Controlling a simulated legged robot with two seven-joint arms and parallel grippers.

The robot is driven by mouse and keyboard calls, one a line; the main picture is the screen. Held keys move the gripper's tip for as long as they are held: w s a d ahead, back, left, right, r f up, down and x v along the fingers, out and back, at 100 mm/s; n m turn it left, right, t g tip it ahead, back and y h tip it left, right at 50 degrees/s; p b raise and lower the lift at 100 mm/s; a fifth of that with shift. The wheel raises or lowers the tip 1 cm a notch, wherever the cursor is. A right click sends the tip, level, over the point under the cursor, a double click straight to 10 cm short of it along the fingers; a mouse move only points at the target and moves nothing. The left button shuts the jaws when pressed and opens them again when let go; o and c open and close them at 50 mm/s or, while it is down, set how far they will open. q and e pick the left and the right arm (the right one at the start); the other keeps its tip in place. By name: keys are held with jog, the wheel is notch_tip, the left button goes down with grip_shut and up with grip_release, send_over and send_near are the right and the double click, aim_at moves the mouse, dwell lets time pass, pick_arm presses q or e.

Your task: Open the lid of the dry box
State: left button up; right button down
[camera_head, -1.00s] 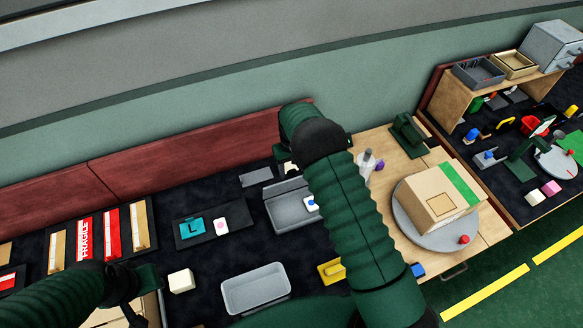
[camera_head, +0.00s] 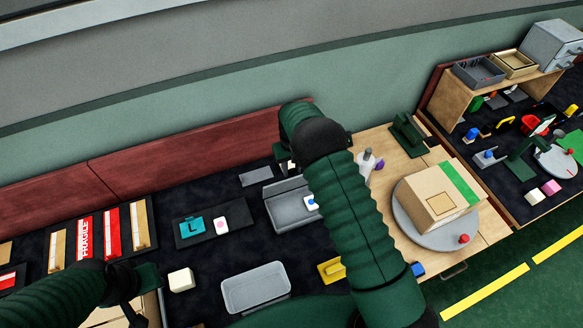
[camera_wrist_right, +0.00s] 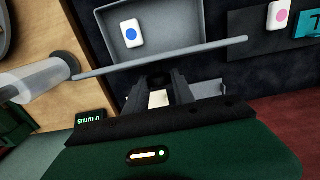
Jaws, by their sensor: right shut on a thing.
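The grey dry box (camera_head: 292,214) stands on the dark table left of my right forearm in the head view, with its lid (camera_head: 284,188) raised at the back. In the right wrist view the lid (camera_wrist_right: 215,47) is nearly edge-on, a thin grey bar across the picture. My right gripper (camera_wrist_right: 160,82) is shut on the lid's edge; in the head view my own arm hides its fingertips.
An empty grey tray (camera_head: 235,306) sits in front of the box. A dark plate (camera_head: 238,231) with a teal piece and a pink-dotted piece lies to its left. A turntable (camera_head: 420,234) with a cardboard box stands right. The dark red board (camera_head: 210,145) runs behind.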

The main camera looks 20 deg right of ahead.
dwell(0.8)
jog(key=w+b, duration=0.2)
jog(key=w, duration=0.1)
jog(key=w+f+b, duration=0.1)
jog(key=w+b, duration=0.1)
jog(key=shift+d, duration=0.15)
jog(key=c, duration=1.1)
grip_release()
